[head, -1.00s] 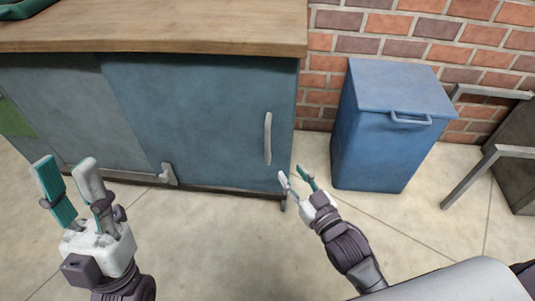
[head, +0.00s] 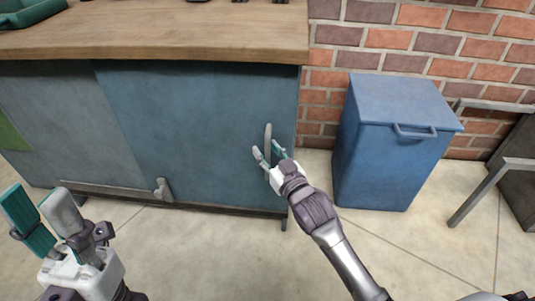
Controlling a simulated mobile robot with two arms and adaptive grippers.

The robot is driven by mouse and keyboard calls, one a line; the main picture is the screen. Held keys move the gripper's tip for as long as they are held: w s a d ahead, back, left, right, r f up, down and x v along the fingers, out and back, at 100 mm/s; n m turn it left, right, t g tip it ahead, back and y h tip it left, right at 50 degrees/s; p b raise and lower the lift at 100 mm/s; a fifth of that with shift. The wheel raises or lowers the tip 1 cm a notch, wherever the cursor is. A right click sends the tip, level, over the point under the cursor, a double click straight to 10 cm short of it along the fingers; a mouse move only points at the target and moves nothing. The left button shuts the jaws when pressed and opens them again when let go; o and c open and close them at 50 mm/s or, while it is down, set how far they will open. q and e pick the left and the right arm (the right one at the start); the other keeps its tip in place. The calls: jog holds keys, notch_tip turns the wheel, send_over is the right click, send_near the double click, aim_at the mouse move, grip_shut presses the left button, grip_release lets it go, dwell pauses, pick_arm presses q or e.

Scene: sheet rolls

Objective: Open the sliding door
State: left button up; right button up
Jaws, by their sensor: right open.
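The blue sliding door (head: 190,125) forms the right front of a cabinet under a wooden top. Its grey vertical handle (head: 268,141) is near the door's right edge. My right gripper (head: 268,153) is open at the lower part of the handle, with its fingers on either side of it in the picture. I cannot tell whether they touch it. The fingers hide the handle's lower end.
A grey-blue panel (head: 55,115) is left of the door. A grey bracket (head: 160,189) sits at the door's bottom edge. A blue bin (head: 390,150) stands to the right by the brick wall, with a metal frame (head: 490,185) beyond it. The floor in front is clear.

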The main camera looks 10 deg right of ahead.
grip_shut()
dwell(0.5)
